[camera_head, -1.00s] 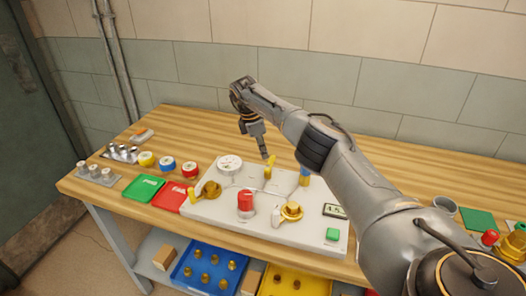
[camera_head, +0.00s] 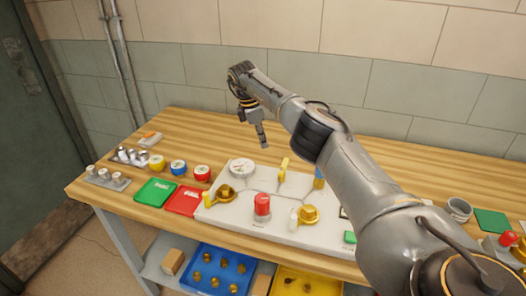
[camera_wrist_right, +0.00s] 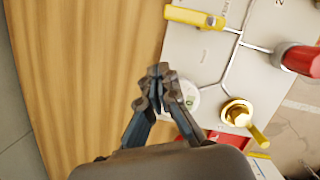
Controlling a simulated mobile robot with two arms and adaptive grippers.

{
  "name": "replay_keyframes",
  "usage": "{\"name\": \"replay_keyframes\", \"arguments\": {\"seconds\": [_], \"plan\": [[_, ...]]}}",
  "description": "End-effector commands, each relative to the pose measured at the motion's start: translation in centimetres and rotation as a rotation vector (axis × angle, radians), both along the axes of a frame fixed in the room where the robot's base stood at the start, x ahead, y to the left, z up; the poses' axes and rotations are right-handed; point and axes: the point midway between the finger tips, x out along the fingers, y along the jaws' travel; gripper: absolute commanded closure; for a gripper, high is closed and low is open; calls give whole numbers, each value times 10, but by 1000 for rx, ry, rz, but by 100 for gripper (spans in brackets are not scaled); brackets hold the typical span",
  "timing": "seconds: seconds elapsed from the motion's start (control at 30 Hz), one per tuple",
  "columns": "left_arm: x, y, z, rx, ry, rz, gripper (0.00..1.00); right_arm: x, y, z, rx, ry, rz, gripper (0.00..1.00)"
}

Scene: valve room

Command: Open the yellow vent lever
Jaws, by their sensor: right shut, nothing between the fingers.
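The yellow vent lever (camera_head: 283,168) stands at the back edge of the white panel (camera_head: 275,236), its handle pointing up in the head view. In the right wrist view a yellow lever (camera_wrist_right: 195,17) lies near the top edge. My right gripper (camera_head: 263,140) is shut and empty, above the wooden table just behind the panel, left of the vent lever and apart from it. Its closed fingertips (camera_wrist_right: 160,76) show in the wrist view over the panel's edge, partly covering the white gauge (camera_wrist_right: 187,99). My left gripper is out of view.
Brass valves with yellow handles (camera_head: 226,192) (camera_head: 308,214) and a red knob (camera_head: 262,206) stand on the panel. A gauge (camera_head: 242,168) is at its back left. Green (camera_head: 155,191) and red (camera_head: 184,200) trays lie left. The table behind is clear.

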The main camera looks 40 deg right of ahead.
Motion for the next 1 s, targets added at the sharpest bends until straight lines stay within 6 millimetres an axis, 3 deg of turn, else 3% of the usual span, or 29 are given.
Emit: {"name": "replay_keyframes", "arguments": {"seconds": [0.17, 0.33, 1.0], "plan": [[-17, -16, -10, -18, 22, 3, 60, 8, 7, 33, 1, -5, 2, 100], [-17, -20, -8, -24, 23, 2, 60, 11, 8, 48, 0, -2, 1, 100], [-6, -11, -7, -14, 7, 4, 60, 12, 9, 55, 0, -2, 2, 100]]}}
